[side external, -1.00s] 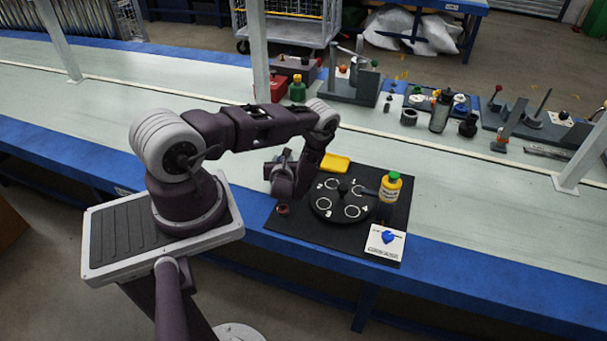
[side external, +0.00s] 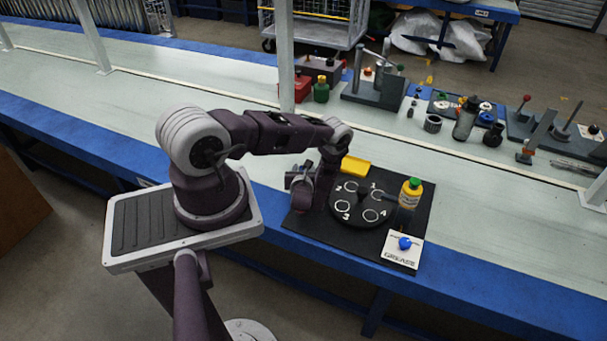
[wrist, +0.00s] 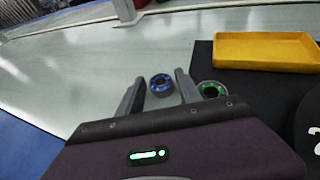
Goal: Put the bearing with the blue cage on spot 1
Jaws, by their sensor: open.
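The bearing with the blue cage (wrist: 161,84) lies on the pale bench top, left of the black mat in the wrist view. My gripper (wrist: 160,78) is open, with one finger on each side of this bearing in that view; I see no contact. A bearing with a green cage (wrist: 212,90) lies just right of the right finger. In the side view my gripper (side external: 303,187) hangs at the mat's left part, and I cannot make out either bearing there. Spot 1 (side external: 377,195) is a white ring on the black round plate (side external: 362,224), and it looks empty.
A yellow tray (side external: 355,165) sits behind the plate. A yellow bottle with a green cap (side external: 410,193) stands to its right. A white card with a blue piece (side external: 404,243) lies at the front right of the black mat (side external: 335,236). Tools stand farther back.

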